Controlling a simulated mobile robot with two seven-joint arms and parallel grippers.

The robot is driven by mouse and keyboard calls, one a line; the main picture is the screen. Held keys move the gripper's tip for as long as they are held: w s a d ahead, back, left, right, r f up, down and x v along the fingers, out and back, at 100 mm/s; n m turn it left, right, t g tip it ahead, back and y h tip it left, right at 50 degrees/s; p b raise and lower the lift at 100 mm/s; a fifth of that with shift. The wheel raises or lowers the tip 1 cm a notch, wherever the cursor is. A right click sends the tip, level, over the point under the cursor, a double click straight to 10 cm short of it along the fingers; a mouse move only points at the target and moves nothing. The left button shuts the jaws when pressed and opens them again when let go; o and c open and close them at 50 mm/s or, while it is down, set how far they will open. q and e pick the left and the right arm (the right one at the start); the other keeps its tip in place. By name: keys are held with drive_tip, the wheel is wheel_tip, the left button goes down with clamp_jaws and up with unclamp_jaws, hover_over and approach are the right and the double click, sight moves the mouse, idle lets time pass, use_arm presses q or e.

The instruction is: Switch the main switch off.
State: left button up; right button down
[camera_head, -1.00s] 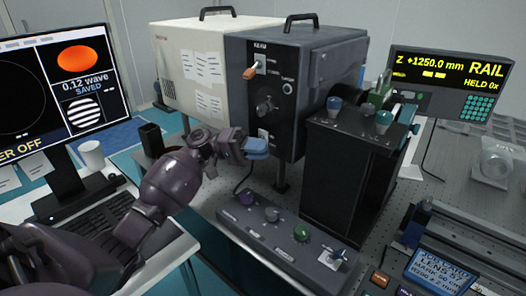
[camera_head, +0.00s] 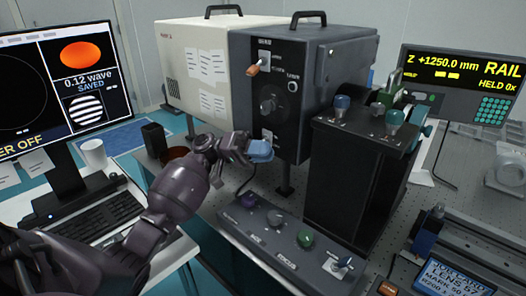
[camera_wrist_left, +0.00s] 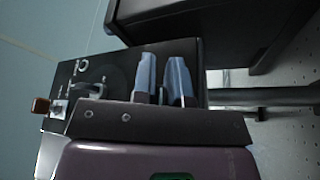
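A dark lamp-like housing (camera_head: 345,75) has a front panel with an orange-handled lever (camera_head: 253,70), a round dark knob (camera_head: 268,103) and a small lower fitting (camera_head: 267,136). I cannot read which is marked main. The orange lever (camera_wrist_left: 41,105) shows at the left of the left wrist view, with a dark handle (camera_wrist_left: 90,90) nearby. My left gripper (camera_head: 261,151) is in front of the panel's lower part, below the lever and knob. In the left wrist view its two blue fingers (camera_wrist_left: 162,78) stand a narrow gap apart, with nothing clearly held. My right gripper is out of view.
A control box with coloured knobs (camera_head: 285,247) lies below the gripper. A black block with knobs on top (camera_head: 350,185) stands to the right. A monitor (camera_head: 55,90), keyboard (camera_head: 95,220) and white cup (camera_head: 93,153) are at left. A rail display (camera_head: 465,80) stands at right.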

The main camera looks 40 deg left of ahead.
use_arm(q)
drive_tip(key=shift+o, duration=0.6)
drive_tip(key=v, duration=1.1)
drive_tip(key=shift+b, duration=0.3)
drive_tip(key=shift+d, duration=0.1)
